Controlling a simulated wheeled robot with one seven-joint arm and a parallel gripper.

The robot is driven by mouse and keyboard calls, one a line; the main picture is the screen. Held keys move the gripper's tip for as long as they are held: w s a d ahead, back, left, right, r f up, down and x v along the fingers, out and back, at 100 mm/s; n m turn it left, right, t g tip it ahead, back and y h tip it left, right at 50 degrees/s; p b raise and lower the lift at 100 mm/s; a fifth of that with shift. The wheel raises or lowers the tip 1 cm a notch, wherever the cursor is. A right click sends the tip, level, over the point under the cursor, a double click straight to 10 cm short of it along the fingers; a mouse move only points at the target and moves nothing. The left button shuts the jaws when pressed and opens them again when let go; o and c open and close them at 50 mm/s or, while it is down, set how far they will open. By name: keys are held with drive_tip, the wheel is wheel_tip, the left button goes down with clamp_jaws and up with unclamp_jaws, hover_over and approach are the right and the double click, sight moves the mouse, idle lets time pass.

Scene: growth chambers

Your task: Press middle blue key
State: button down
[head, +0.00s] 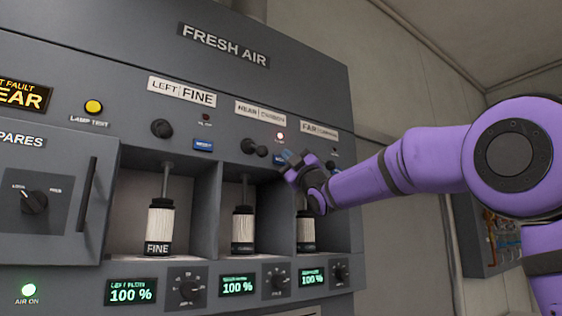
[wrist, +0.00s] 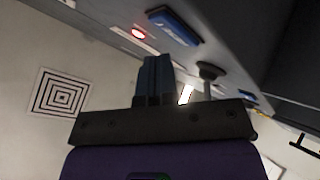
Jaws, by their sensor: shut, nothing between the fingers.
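The middle blue key (head: 278,158) sits under the lit red lamp of the middle bay, partly hidden by my gripper in the head view. In the wrist view the blue key (wrist: 174,27) shows whole, with pale lettering, beside a lit red lamp (wrist: 138,32). My gripper (head: 287,156) is shut and empty, close in front of the panel at the middle key. In the wrist view its fingertips (wrist: 157,60) lie just below the key in the picture, with a small gap seen between them. I cannot tell the depth of that gap.
The left blue key (head: 203,145) is under the FINE label. Another blue key (wrist: 248,95) shows farther along the panel. A dark knob (wrist: 210,72) sticks out near my fingers. Filter canisters (head: 243,230) stand in bays below. Another knob (head: 255,148) is left of my gripper.

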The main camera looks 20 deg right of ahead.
drive_tip(key=shift+w, duration=0.1)
idle(0.7)
drive_tip(key=shift+w+a, duration=0.15)
drive_tip(key=shift+w, duration=0.2)
drive_tip(key=shift+w+a, duration=0.1)
drive_tip(key=shift+w, duration=0.2)
idle(0.8)
idle(0.3)
drive_tip(key=shift+s+d, duration=0.25)
drive_tip(key=shift+s, duration=0.45)
drive_tip(key=s, duration=0.1)
drive_tip(key=s+d, duration=0.1)
drive_tip(key=s, duration=0.2)
drive_tip(key=shift+s+d, duration=0.25)
drive_tip(key=shift+s, duration=0.15)
drive_tip(key=shift+f, duration=0.1)
idle(0.7)
